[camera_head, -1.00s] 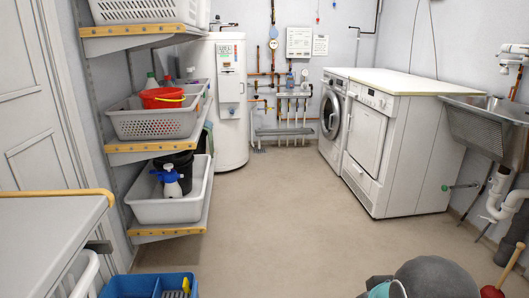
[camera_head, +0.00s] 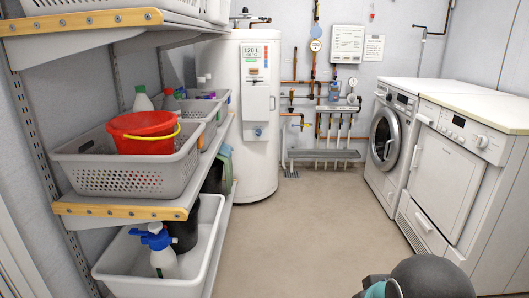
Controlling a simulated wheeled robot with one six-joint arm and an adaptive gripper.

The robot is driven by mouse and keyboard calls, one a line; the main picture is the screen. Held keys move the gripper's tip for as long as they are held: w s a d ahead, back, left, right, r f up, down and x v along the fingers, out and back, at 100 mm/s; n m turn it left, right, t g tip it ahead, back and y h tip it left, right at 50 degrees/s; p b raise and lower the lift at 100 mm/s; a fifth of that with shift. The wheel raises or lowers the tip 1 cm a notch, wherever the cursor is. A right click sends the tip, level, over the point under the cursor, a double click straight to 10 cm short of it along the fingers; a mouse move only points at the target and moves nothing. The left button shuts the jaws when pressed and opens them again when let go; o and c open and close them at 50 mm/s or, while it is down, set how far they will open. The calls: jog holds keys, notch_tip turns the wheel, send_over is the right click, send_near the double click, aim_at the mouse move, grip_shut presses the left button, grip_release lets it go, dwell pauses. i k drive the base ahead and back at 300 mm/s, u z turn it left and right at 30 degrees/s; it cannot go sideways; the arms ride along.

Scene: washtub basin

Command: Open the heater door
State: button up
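The heater (camera_head: 232,110) is a tall white cylinder standing at the back, left of the middle. A white rectangular panel, the heater door (camera_head: 258,98), is on its front and looks closed. A label reading "120 L" sits above it, and a small round blue mark is near its lower part. The shelves on the left hide part of the heater's left side. My gripper is not in view; only a dark grey, rounded part of my arm shows at the bottom right, well apart from the heater.
Shelves on the left hold grey baskets (camera_head: 120,180), a red bucket (camera_head: 142,130) and a white tub (camera_head: 200,250). A washing machine (camera_head: 378,150) and a second white appliance (camera_head: 445,185) stand at the right. The floor (camera_head: 310,215) between them is clear up to the heater.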

aim_at(256, 98)
jog(key=u, duration=0.25)
jog(key=i, duration=1.7)
jog(key=u, duration=0.2)
